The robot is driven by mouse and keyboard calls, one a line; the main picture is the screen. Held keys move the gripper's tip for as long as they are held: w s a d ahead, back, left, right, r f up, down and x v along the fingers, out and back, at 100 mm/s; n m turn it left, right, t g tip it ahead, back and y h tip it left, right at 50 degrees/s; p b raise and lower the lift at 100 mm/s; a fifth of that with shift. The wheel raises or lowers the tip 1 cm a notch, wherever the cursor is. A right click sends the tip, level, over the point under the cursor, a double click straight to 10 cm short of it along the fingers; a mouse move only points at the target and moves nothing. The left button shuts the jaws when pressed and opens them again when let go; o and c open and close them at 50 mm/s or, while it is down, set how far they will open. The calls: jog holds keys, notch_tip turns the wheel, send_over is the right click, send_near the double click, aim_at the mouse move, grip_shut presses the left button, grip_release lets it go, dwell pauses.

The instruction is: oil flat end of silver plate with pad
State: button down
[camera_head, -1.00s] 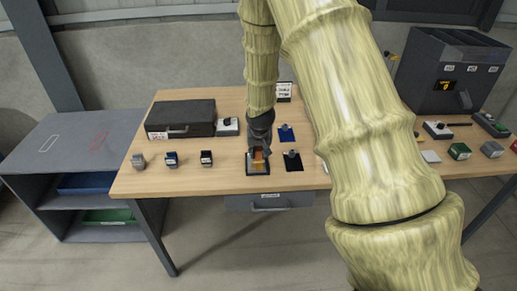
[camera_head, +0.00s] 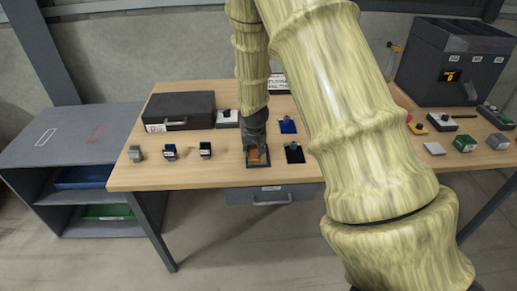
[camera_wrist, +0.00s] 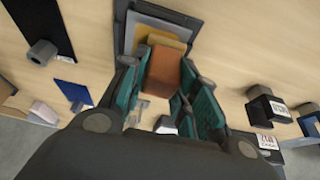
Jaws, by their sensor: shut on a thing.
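My gripper (camera_head: 255,142) points down over a dark tray (camera_head: 248,164) near the table's front edge. In the wrist view its teal-lined fingers (camera_wrist: 156,95) are shut on a brown-orange pad (camera_wrist: 166,72). The pad also shows as a small orange patch (camera_head: 255,156) in the head view. A flat tan piece (camera_wrist: 150,46) shows beyond the pad, over a grey silver plate (camera_wrist: 136,32) in the dark tray. The gripper and pad hide part of the plate. I cannot tell whether the pad touches the plate.
A black case (camera_head: 178,108) stands at the back left. A black mat (camera_head: 294,154) and a blue mat (camera_head: 287,125) lie right of the tray. A dark machine (camera_head: 452,65) stands back right.

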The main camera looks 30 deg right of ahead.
jog(key=shift+s+f, duration=0.1)
jog(key=shift+s, duration=0.05)
jog(key=shift+s+d, duration=0.1)
jog(key=shift+d, duration=0.15)
jog(key=shift+s+d+p, duration=0.2)
jog(key=shift+d+p, duration=0.1)
jog(key=shift+d, duration=0.25)
notch_tip(320, 180, up, 4)
jog(key=shift+s+r+p, duration=0.1)
jog(key=shift+p, duration=1.15)
jog(key=shift+s+d+r+p, duration=0.1)
jog(key=shift+d+r+p, duration=0.05)
jog(key=shift+r+p, duration=1.5)
jog(key=shift+r+b, duration=0.2)
jog(key=shift+b, duration=0.1)
